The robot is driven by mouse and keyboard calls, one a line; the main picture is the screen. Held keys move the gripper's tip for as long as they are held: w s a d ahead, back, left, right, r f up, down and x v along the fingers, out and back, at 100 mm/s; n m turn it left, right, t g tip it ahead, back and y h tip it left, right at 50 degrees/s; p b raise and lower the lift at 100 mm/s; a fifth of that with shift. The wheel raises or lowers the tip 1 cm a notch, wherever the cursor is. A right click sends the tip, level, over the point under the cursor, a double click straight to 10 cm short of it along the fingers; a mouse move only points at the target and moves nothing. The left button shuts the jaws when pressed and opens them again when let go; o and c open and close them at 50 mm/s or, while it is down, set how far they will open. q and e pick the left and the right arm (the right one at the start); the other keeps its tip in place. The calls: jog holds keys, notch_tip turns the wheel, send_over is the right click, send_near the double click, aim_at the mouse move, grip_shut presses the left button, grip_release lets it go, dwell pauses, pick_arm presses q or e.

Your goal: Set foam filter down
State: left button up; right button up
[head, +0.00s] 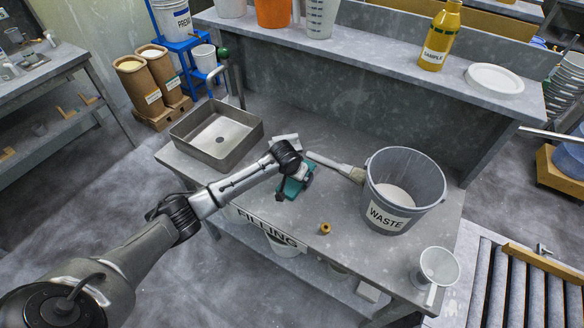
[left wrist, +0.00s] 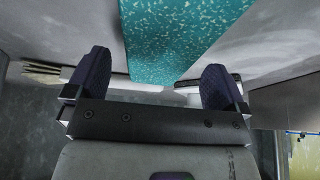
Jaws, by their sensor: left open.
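In the left wrist view the teal block (left wrist: 175,40) shows between the two spread dark fingers of my left gripper (left wrist: 157,75). There is a visible gap on the left finger's side; the right finger looks close to the block, and I cannot tell whether it touches. The gripper partly hides the block in the head view. My right gripper is not in view.
A grey WASTE pail (head: 432,180) stands at the right of the bench, with a brush (head: 345,170) beside it. A brass-coloured piece (head: 325,228) lies near the front edge. A metal sink (head: 240,130) is at left.

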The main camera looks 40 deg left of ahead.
pick_arm(q)
jog(key=a+p+v, duration=0.1)
jog(key=p+v, duration=0.1)
jog(key=v, duration=0.9)
jog(key=s+d+f, duration=0.2)
jog(key=d, duration=0.1)
jog(key=s+d+f+m, duration=0.1)
jog(key=s+d+f, duration=0.1)
jog(key=d, duration=0.1)
jog(key=s+d+f+m+h, duration=0.1)
jog(key=s+d+f, duration=0.1)
jog(key=s+d, duration=0.1)
jog(key=shift+d+f, duration=0.1)
jog(key=shift+f, duration=0.3)
jog(key=s+d+f+m, duration=0.25)
jog(key=s+d, duration=0.35)
jog(key=s, duration=0.3)
jog(key=s+d, duration=0.2)
jog(key=s, duration=0.7)
jog(key=s+d+r, duration=0.1)
jog(key=s+d, duration=0.1)
jog(key=s, duration=0.7)
jog(key=shift+r+g, duration=0.15)
jog(key=shift+g, duration=0.25)
jog(key=shift+s+a, duration=0.15)
